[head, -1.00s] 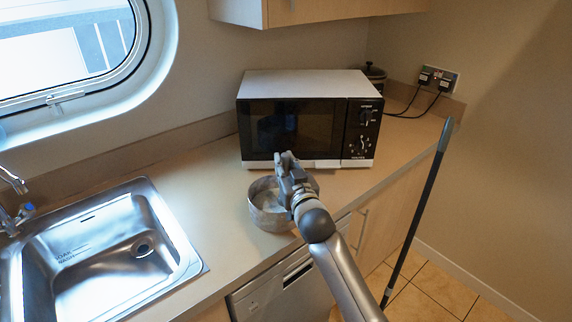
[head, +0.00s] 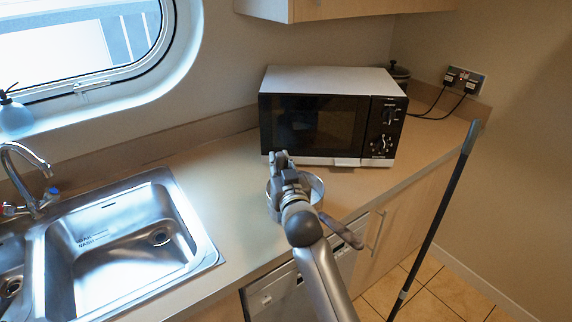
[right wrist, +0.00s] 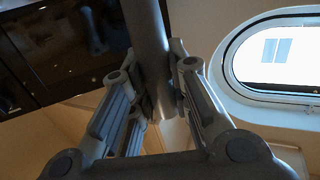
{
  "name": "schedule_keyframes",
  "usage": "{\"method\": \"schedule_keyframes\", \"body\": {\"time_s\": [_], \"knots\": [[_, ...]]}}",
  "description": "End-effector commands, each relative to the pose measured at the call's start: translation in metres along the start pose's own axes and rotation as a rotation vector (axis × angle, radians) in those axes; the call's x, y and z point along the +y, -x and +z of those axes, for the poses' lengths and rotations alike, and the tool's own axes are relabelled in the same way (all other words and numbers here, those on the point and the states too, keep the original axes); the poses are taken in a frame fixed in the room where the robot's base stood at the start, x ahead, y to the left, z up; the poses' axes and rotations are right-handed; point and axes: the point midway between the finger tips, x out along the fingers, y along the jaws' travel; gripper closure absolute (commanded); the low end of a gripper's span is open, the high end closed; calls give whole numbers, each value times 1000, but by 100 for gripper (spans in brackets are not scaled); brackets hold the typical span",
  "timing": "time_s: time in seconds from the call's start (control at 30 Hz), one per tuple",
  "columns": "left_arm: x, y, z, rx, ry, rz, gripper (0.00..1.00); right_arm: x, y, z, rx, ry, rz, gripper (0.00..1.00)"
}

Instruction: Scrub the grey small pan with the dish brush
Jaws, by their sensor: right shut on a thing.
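The grey small pan (head: 316,188) stands on the counter in front of the microwave, partly hidden by my right arm. Its handle (head: 342,230) points to the lower right, past the counter edge. My right gripper (head: 281,163) is over the pan in the head view. In the right wrist view, my right gripper (right wrist: 160,105) is shut on a dark grey rod, which looks like the handle of the dish brush (right wrist: 152,45). The brush head is not visible, so I cannot tell whether it touches the pan. My left gripper is not in view.
The microwave (head: 330,125) stands close behind the pan. A steel sink (head: 110,235) with a tap is on the left. A long dark pole (head: 440,215) leans at the counter's right end. Bare counter (head: 225,185) lies between sink and pan.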

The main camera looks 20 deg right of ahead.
Motion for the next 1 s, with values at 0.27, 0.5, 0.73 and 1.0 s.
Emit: {"method": "schedule_keyframes", "body": {"time_s": [0.27,0.5,0.73,1.0], "knots": [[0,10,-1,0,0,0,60,16,-1,-2,0,3,2,100],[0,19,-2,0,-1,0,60,36,-2,-2,2,4,1,100],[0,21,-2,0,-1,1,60,43,-2,-1,2,2,1,100],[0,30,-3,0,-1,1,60,67,-3,0,1,3,2,100]]}}
